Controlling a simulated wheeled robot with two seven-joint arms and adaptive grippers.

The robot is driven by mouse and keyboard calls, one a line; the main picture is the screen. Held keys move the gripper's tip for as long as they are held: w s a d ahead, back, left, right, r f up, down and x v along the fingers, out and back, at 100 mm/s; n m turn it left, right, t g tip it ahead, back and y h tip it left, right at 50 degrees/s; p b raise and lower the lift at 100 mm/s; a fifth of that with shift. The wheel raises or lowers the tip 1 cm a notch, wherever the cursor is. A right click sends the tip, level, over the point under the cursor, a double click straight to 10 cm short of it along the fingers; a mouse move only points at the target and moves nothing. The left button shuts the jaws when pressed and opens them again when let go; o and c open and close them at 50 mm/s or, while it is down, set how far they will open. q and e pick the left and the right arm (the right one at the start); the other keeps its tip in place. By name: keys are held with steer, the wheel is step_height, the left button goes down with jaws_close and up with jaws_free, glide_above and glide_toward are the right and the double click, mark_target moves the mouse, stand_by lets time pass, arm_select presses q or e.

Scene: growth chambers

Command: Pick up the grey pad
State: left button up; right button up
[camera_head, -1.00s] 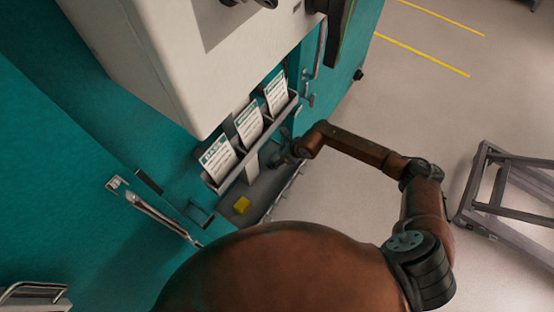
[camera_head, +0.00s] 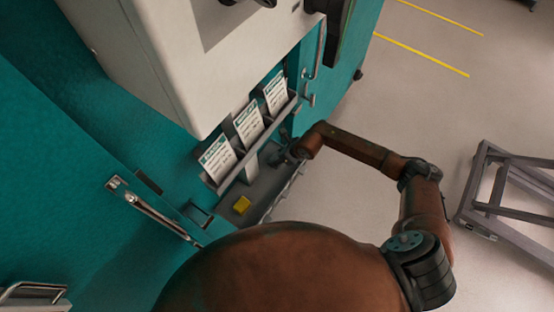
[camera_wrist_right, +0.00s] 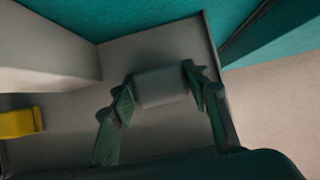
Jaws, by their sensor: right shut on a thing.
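The grey pad (camera_wrist_right: 162,86) is a small light-grey block in the right wrist view. It sits between the two fingertips of my right gripper (camera_wrist_right: 160,90), which is shut on it, over the grey shelf (camera_wrist_right: 75,130). In the head view my right gripper (camera_head: 284,158) is small and reaches in at the right end of the same shelf, below the card rack; the pad cannot be made out there. Whether the pad touches the shelf is hard to tell. My left gripper is not in view.
A yellow block (camera_head: 241,205) lies on the shelf, left of the gripper in the wrist view. A rack (camera_head: 231,170) with three printed cards stands above the shelf. A teal cabinet with a handle (camera_head: 155,215) is at the left. A grey metal frame (camera_head: 490,205) stands on the floor.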

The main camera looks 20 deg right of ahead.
mark_target(274, 155)
steer(key=shift+r, duration=0.4)
step_height(274, 155, up, 2)
steer(key=shift+r+p, duration=0.15)
steer(key=shift+p, duration=0.25)
steer(key=s+a+r+p, duration=0.2)
steer(key=s+a+r, duration=0.1)
steer(key=s+r, duration=0.7)
steer(key=s, duration=0.3)
steer(key=shift+s+p, duration=0.35)
steer(key=shift+p, duration=0.05)
steer(key=o, duration=0.6)
steer(key=shift+f, duration=0.1)
steer(key=c, duration=0.4)
